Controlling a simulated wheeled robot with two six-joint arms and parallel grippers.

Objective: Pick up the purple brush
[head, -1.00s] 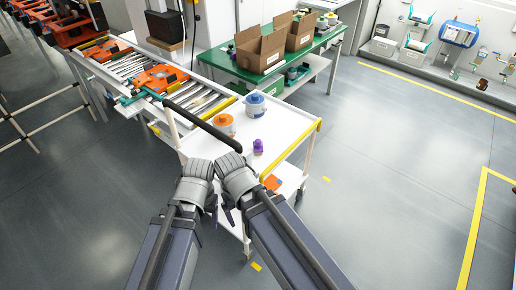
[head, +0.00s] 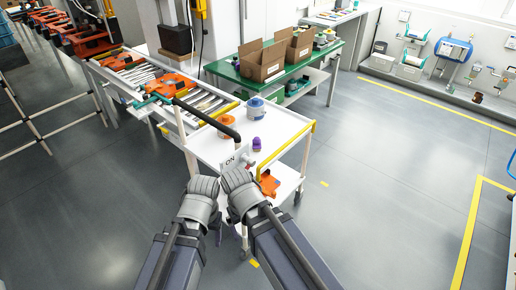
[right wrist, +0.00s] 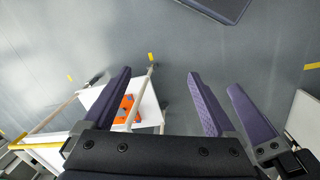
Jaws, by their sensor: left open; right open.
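The purple brush (head: 257,144) is a small upright purple thing on the white cart's top (head: 272,130), in the head view. My left gripper (head: 219,234) is open, low in front of the cart and well short of the brush. Its fingers are partly hidden by the wrists. In the head view the right fingers are mostly hidden behind the arm. The brush is not visible in the right wrist view.
An orange pot (head: 226,126) and a white-and-blue pot (head: 255,107) stand behind the brush. A black bar (head: 208,120) and an ON panel (head: 236,158) are at the cart's left. An orange part (head: 268,183) lies lower. Floor to the right is clear.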

